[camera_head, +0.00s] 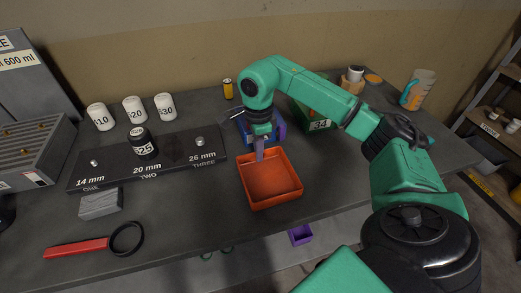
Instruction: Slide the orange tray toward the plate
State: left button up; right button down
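The orange tray (282,200) is a shallow, empty square tray on the dark table, right of the plate and near the front edge. The plate (180,160) is a long dark slab marked 14 mm, 20 mm and 26 mm, with a gap between it and the tray. My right gripper (259,154) points down at the tray's back wall, left of its middle. Its fingers show as one narrow grey shape, so I cannot tell whether they are open, shut or gripping the wall. My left gripper is not in view.
A black cylinder marked 25 (141,145) stands on the plate. White cylinders (134,110) stand behind it. A grey block (101,204) and a red-handled magnifier (82,247) lie in front. A blue container (276,130) is behind the tray; a green box (318,121) is further right.

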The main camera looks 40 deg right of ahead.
jog(key=shift+w+a+p, duration=0.2)
jog(key=shift+w+a, duration=0.05)
jog(key=shift+a, duration=0.3)
jog(key=shift+w+a+p, duration=0.2)
jog(key=shift+a, duration=0.3)
jog(key=shift+w+a+p, duration=0.2)
jog(key=shift+w+a, duration=0.15)
jog(key=shift+a, duration=0.4)
jog(key=shift+w+a+p, duration=0.15)
jog(key=shift+w+a, duration=0.15)
jog(key=shift+a, duration=0.45)
jog(key=shift+w+a+p, duration=0.2)
jog(key=shift+w+a, duration=0.15)
jog(key=shift+a, duration=0.4)
jog(key=shift+w+a, duration=0.35)
jog(key=shift+a, duration=0.5)
jog(key=shift+w+a, duration=0.35)
jog(key=shift+a, duration=0.45)
jog(key=shift+w+a, duration=0.35)
jog(key=shift+a, duration=0.5)
jog(key=shift+w+a, duration=0.35)
jog(key=shift+a, duration=0.45)
jog(key=shift+w+a, duration=0.3)
jog(key=shift+a, duration=0.5)
jog(key=shift+w+a, duration=0.35)
jog(key=shift+a, duration=0.45)
jog(key=c, duration=1)
grip_release()
jog(key=shift+r, duration=0.1)
jog(key=shift+s+r, duration=0.1)
